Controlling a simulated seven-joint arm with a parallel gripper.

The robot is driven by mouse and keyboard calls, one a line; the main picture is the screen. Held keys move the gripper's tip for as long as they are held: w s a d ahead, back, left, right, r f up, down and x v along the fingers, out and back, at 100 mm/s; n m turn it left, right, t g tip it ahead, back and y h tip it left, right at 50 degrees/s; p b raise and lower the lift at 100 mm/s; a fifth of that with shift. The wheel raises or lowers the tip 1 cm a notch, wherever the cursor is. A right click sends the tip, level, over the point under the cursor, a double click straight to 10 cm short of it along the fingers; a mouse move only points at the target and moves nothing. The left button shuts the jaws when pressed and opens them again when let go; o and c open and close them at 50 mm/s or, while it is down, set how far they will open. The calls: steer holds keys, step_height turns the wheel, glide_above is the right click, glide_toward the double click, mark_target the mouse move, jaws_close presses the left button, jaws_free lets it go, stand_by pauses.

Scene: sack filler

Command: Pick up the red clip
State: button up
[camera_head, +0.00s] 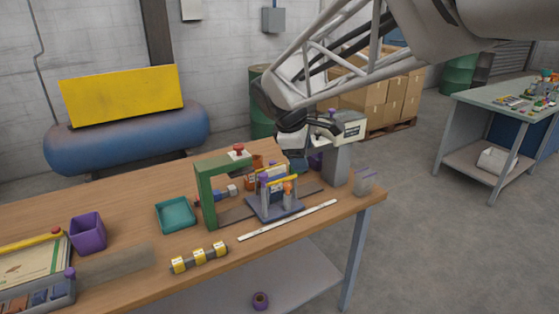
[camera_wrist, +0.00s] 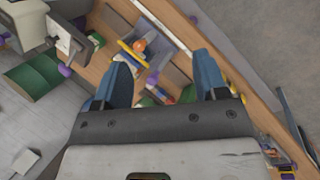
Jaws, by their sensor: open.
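My gripper (camera_wrist: 162,60) is open and empty, its two blue fingers spread wide in the wrist view. In the head view my gripper (camera_head: 296,158) hangs above the back right of the workbench, behind the small blue-grey stand (camera_head: 272,208). The stand (camera_wrist: 150,52) shows between the fingertips in the wrist view, with yellow bars and an orange ball-topped post on it. I cannot make out the red clip for certain in either view. Small reddish pieces (camera_head: 255,163) lie behind the green frame, too small to tell apart. Parts of the bench are hidden by the fingers and the frame.
The green frame (camera_head: 204,194) with a red knob stands left of the stand. A grey machine (camera_head: 335,165) stands at the back right. A teal tray (camera_head: 175,215), purple bin (camera_head: 88,233), yellow-banded rod (camera_head: 199,257) and white ruler (camera_head: 288,220) lie on the bench (camera_head: 140,190).

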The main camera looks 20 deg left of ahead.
steer(key=w+a+f+n+t, duration=0.1)
steer(key=a+f+n, duration=0.25)
steer(key=a, duration=0.95)
steer(key=a+f+n+t, duration=0.1)
steer(key=a+f+n, duration=0.3)
steer(key=a, duration=0.9)
steer(key=w+a+f+n+t, duration=0.15)
steer(key=a+n, duration=0.35)
steer(key=a, duration=0.9)
steer(key=m+g, duration=0.4)
glide_above(197, 198)
steer(key=s+a, duration=0.2)
step_height(197, 198, down, 14)
steer(key=f, duration=0.1)
steer(key=shift+r+h, duration=0.25)
steer(key=shift+h, duration=0.05)
steer(key=shift+x, duration=1.25)
steer(key=shift+f, duration=0.1)
steer(key=shift+x, duration=2.55)
